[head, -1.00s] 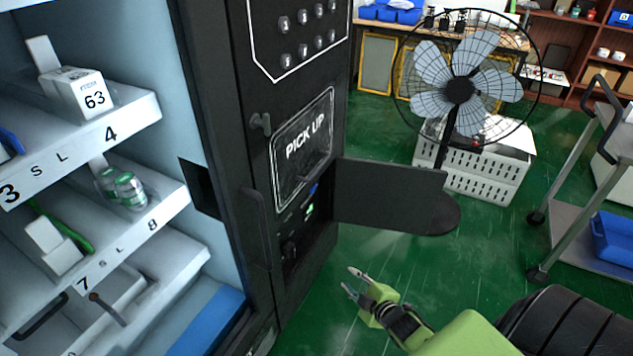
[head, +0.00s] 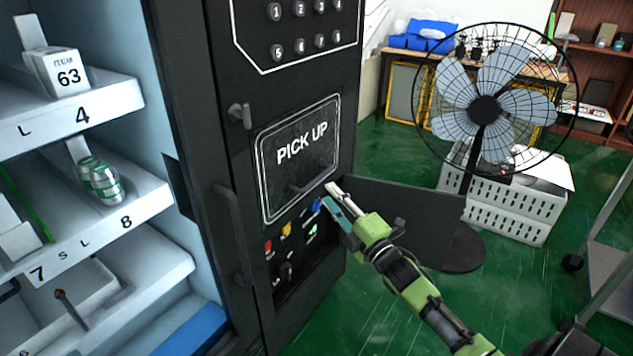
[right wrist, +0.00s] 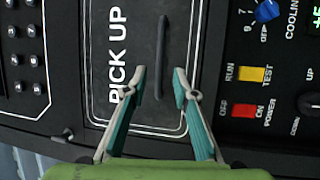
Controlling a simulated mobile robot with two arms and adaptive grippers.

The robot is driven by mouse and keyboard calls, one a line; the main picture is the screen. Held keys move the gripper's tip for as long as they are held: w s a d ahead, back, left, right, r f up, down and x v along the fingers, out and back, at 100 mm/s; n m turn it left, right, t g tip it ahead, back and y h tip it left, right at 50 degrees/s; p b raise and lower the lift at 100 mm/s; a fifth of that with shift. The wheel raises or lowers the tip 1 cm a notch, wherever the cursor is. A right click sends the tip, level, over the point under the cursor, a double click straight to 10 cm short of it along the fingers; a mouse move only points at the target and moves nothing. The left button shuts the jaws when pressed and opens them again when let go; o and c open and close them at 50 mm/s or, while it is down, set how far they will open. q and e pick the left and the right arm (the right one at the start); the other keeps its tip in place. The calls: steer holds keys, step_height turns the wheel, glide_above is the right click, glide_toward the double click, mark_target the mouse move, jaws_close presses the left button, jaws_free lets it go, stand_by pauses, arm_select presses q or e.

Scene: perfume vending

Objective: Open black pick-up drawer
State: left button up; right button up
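The black pick-up drawer (head: 300,140) is a panel with a white outline and the words PICK UP, on the front of the black vending machine. It looks shut. In the right wrist view the drawer (right wrist: 115,75) has a dark bar handle (right wrist: 163,40). My right gripper (head: 328,196) is at the drawer's lower right corner in the head view. In the right wrist view its two teal-lined fingers (right wrist: 160,72) are apart, with the lower end of the handle between or just beyond the tips. I cannot tell whether they touch it. My left gripper is not in view.
Below the drawer is a control panel with a blue knob (right wrist: 267,11), a yellow switch (right wrist: 251,73) and a red switch (right wrist: 250,110). A dark flap (head: 425,205) stands open right of it, behind my right arm. A fan (head: 484,110) stands farther right.

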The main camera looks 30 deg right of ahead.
mark_target(317, 178)
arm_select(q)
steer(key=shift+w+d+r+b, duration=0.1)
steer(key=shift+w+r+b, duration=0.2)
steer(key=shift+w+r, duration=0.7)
arm_select(e)
steer(key=shift+w+r, duration=0.2)
steer(key=shift+w, duration=1.1)
steer(key=shift+w+r, duration=0.2)
steer(key=shift+w, duration=1.15)
steer(key=shift+w+r, duration=0.2)
steer(key=shift+w, duration=1.1)
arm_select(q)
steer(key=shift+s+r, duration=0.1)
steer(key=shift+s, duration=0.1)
arm_select(e)
jaws_close()
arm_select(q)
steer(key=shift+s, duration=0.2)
